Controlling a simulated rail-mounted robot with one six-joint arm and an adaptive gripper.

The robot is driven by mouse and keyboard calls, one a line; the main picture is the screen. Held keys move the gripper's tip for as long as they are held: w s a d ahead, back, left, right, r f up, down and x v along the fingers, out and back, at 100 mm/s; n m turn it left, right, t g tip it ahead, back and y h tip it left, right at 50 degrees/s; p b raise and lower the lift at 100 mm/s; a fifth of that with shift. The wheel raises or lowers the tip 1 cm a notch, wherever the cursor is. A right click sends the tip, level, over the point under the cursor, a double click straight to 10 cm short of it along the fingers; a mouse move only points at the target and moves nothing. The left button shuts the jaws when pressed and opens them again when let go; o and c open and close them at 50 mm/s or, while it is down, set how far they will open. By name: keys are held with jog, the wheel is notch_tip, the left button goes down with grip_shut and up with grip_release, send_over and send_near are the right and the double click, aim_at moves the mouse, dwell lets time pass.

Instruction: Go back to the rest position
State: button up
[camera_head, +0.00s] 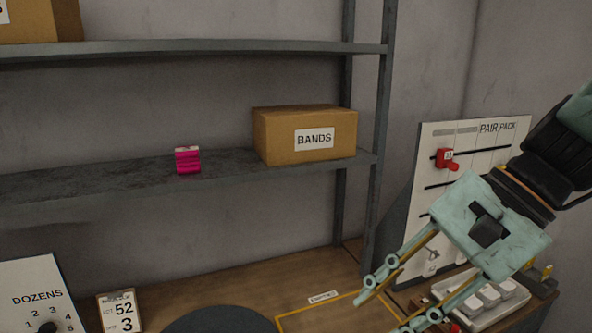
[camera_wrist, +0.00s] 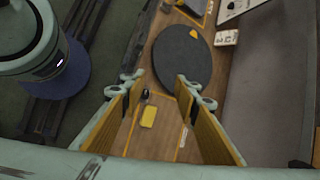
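My gripper (camera_head: 385,311) hangs above the right part of the wooden desk, at the right of the head view. Its two fingers are spread apart. In the wrist view the space between the fingertips (camera_wrist: 160,96) is empty, with the desk visible below. A dark round disc (camera_head: 222,321) lies on the desk to the left of the gripper; it also shows beyond the fingertips in the wrist view (camera_wrist: 180,62).
A PAIR PACK board (camera_head: 470,140) with a red slider (camera_head: 446,159) and a tray of white pieces (camera_head: 490,299) stand near my arm. A shelf above holds a BANDS box (camera_head: 280,140) and a pink bundle (camera_head: 188,160). A yellow piece (camera_wrist: 148,116) lies on the desk.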

jog(key=s+d+r+n+t+h, duration=0.3)
jog(key=s+d+n+h, duration=0.4)
jog(key=s+n, duration=0.3)
jog(key=shift+s+r+n, duration=0.4)
jog(key=shift+s+r, duration=0.1)
jog(key=shift+s, duration=0.1)
dwell(2.4)
